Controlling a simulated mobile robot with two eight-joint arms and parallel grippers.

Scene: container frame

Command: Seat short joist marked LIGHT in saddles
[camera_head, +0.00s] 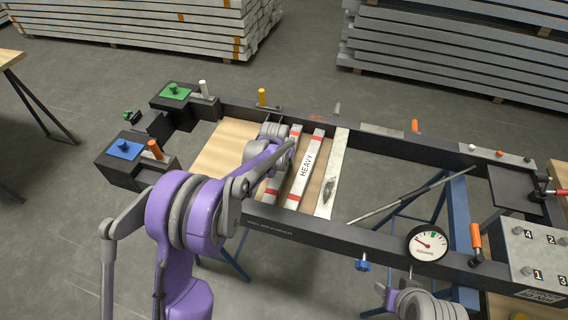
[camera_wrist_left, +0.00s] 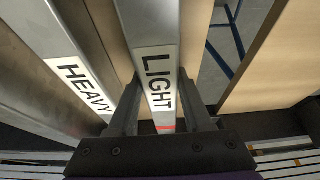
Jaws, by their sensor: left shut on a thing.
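The short joist marked LIGHT (camera_wrist_left: 155,70) is a pale bar with a white label and a red band. My left gripper (camera_wrist_left: 160,100) is shut on it, with one finger on each side. In the head view the joist (camera_head: 271,189) is partly covered by my left wrist and lies left of the HEAVY joist (camera_head: 306,165). The HEAVY joist's label (camera_wrist_left: 84,84) also shows left of the gripper in the left wrist view. I cannot make out the saddles or whether the joist is clear of its support. My right gripper is out of view; only part of the right arm shows.
A black frame (camera_head: 330,232) surrounds the joists, with a wooden board (camera_head: 222,146) inside. A grey metal plate (camera_head: 332,172) lies right of the HEAVY joist. A dial gauge (camera_head: 428,243) and a numbered block (camera_head: 530,255) are at the right. Green (camera_head: 175,92) and blue (camera_head: 125,149) blocks stand left.

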